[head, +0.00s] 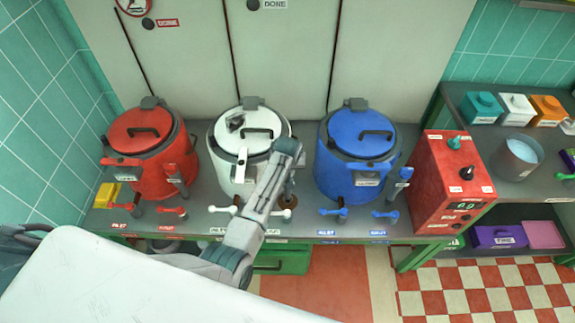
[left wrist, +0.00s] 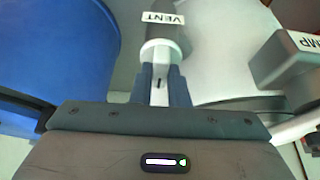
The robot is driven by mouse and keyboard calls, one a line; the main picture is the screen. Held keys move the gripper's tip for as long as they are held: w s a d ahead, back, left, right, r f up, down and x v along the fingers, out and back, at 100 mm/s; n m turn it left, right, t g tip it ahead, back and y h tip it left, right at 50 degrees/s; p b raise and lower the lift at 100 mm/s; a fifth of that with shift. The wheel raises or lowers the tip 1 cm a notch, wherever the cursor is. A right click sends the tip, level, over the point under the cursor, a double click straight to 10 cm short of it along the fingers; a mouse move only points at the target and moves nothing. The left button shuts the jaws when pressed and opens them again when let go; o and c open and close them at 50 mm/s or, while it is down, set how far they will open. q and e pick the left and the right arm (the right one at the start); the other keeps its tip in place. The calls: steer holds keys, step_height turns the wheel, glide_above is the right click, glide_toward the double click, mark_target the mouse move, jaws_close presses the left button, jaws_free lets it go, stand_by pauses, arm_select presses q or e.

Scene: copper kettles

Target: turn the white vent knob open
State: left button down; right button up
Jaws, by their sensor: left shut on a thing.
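The white kettle (head: 225,150) stands between the red and blue ones. In the left wrist view the white vent knob (left wrist: 155,52) is below a VENT label (left wrist: 163,18). My left gripper (left wrist: 158,88) is shut on this knob, a dark finger on each side. A short dark mark shows on the knob, running along the fingers; whether that means open or closed I cannot tell. In the head view my left arm crosses the right part of the white kettle and hides the knob and my fingertips. My right gripper is not in view.
The red kettle (head: 185,160) and the blue kettle (head: 335,165) stand close on either side. White taps (head: 222,210) stick out along the front of the bench. A red control box (head: 440,175) stands to the right. In the left wrist view a grey block (left wrist: 290,58) is close to the right.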

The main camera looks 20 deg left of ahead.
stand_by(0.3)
arm_select(q)
steer(key=c, duration=1.4)
jaws_free()
steer(key=b+v, duration=0.2)
steer(key=v, duration=0.8)
steer(key=shift+s+r+b, duration=0.2)
steer(key=shift+r+b, duration=0.1)
steer(key=shift+b, duration=0.1)
steer(key=shift+d, duration=0.1)
